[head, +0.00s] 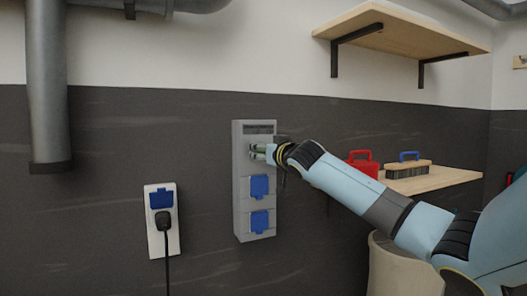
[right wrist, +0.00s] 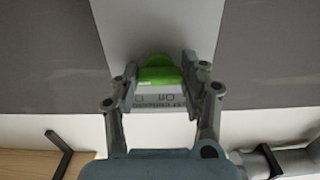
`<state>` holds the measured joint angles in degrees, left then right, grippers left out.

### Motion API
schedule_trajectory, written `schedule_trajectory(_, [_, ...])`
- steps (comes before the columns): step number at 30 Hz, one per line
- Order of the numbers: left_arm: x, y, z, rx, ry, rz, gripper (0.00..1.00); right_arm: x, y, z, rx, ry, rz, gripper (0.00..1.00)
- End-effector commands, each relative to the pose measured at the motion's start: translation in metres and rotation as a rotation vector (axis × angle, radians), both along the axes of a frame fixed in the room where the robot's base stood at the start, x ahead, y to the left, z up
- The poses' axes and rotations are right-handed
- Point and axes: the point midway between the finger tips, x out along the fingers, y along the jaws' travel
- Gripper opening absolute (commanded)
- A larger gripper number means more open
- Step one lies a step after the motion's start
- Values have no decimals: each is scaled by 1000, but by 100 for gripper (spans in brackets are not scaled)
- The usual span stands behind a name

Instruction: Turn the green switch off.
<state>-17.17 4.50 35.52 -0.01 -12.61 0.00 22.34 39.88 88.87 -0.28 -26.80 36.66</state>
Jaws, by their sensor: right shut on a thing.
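The green switch (right wrist: 160,74) shows in the right wrist view, on a light grey wall panel (right wrist: 135,25). A white label with upside-down printing sits beside it. My right gripper (right wrist: 160,84) has one finger on each side of the switch and is shut on it. In the head view my right gripper (head: 257,152) reaches from the right to the upper part of the tall grey panel (head: 241,205). The switch is hidden there behind the fingers. My left gripper is not in view.
Two blue socket covers (head: 259,187) are on the panel below my gripper. A white socket (head: 156,247) with a black plug (head: 163,222) is to the left. A low shelf (head: 430,181) at right holds a red case (head: 363,163) and a brush (head: 408,170). An upper shelf (head: 400,28) is above.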

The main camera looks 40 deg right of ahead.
Motion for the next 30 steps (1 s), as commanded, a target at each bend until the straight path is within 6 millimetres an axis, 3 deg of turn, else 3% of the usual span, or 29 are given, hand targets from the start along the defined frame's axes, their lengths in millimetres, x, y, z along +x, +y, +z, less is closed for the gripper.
schedule_trajectory(14, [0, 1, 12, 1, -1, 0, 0, 0, 0, 2, -124, 39, -1, 12])
schedule_trajectory(30, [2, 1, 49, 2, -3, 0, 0, 0, 0, 4, -592, 186, 1, 12])
